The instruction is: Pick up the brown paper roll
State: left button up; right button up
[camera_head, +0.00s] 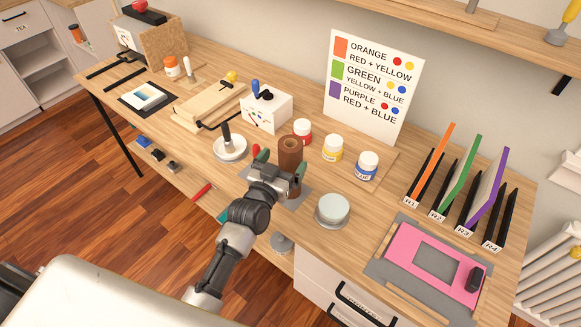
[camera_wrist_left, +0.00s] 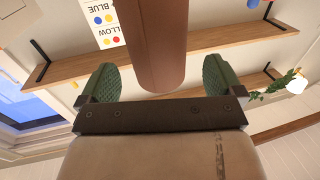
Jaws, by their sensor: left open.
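The brown paper roll (camera_head: 290,150) stands upright on a grey mat (camera_head: 298,193) on the desk in the head view. My left gripper (camera_head: 276,170) is at the near side of the roll, with its green finger pads spread. In the left wrist view the roll (camera_wrist_left: 150,45) comes down from the top between the two green pads of my open left gripper (camera_wrist_left: 158,83), with a gap on each side. I cannot tell how deep the roll lies between the pads. The gripper hides part of the roll's lower side in the head view. My right gripper is out of view.
Red (camera_head: 302,132), yellow (camera_head: 333,148) and blue (camera_head: 367,165) paint jars stand behind and right of the roll. A white dish (camera_head: 230,148) is to the left, and a round pale container (camera_head: 332,210) to the right. A pink board (camera_head: 405,255) lies farther right.

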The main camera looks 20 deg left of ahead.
pick_arm(q)
jog(key=w, duration=0.4)
jog(key=shift+w+d+f+p, duration=0.1)
jog(key=shift+w+d+p, duration=0.05)
jog(key=shift+d+p, duration=0.25)
jog(key=shift+c, duration=0.2)
jog(key=shift+c, duration=1.1)
jog(key=c, duration=1.1)
jog(key=shift+o, duration=0.2)
